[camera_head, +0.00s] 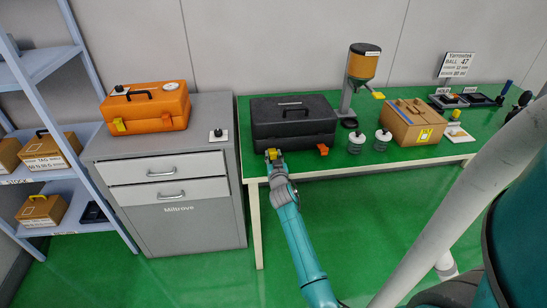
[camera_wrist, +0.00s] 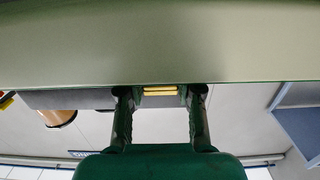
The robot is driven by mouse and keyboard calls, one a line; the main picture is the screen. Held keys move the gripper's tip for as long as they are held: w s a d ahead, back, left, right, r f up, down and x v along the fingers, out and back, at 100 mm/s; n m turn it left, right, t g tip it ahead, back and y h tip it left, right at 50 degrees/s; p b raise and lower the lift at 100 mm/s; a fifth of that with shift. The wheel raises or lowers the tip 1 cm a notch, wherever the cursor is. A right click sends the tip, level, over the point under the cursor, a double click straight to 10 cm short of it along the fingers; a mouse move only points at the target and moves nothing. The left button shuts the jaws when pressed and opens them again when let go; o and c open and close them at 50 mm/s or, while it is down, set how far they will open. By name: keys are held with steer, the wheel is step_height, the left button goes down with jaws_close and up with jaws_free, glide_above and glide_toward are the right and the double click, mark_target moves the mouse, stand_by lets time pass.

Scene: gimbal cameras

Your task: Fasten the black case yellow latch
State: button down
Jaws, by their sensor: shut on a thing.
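The black case (camera_head: 293,122) stands closed on the green table near its left end, with its handle on top. Its yellow latch (camera_head: 271,153) is low on the left of the front face, and an orange latch (camera_head: 322,149) is on the right. My gripper (camera_head: 274,158) is at the yellow latch, reaching up from the front of the table. In the wrist view, the yellow latch (camera_wrist: 160,91) shows between my two fingers, which are shut on it. The fingers partly hide the latch, so I cannot tell its exact angle.
The table edge (camera_wrist: 160,45) fills much of the wrist view, close to my fingers. A dispenser (camera_head: 364,65), two white-topped jars (camera_head: 356,142) and a cardboard box (camera_head: 415,124) stand right of the case. A grey cabinet (camera_head: 165,180) with an orange toolbox (camera_head: 147,108) is at left.

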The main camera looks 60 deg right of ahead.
mark_target(273, 153)
steer(key=shift+w+r+g+y, duration=0.1)
steer(key=shift+r+g+y, duration=0.4)
steer(key=shift+y, duration=0.3)
steer(key=shift+d+r+g+y, duration=0.1)
steer(key=shift+r+g+y, duration=0.2)
steer(key=shift+y, duration=0.1)
steer(key=shift+w+d+r+g+y, duration=0.15)
steer(key=shift+r+g+y, duration=0.2)
steer(key=shift+g+y, duration=0.2)
steer(key=shift+w+d+r+g+y, duration=0.15)
steer(key=shift+r+g+y, duration=0.2)
steer(key=shift+g+y, duration=0.15)
steer(key=shift+w+d+r+g+y, duration=0.15)
steer(key=shift+d+r+g+y, duration=0.1)
steer(key=shift+g+y, duration=0.2)
steer(key=shift+w+d+r+g+y, duration=0.1)
steer(key=shift+w+r+g+y, duration=0.15)
steer(key=shift+y, duration=0.25)
steer(key=shift+w+d+r+g+y, duration=0.1)
steer(key=shift+d+r+g+y, duration=0.1)
steer(key=shift+g+y, duration=0.4)
steer(key=shift+w+d+r+g+y, duration=0.1)
steer(key=shift+d+g+y, duration=0.05)
steer(key=shift+g+y, duration=0.4)
steer(key=c, duration=0.9)
jaws_free()
steer(key=shift+f, duration=0.1)
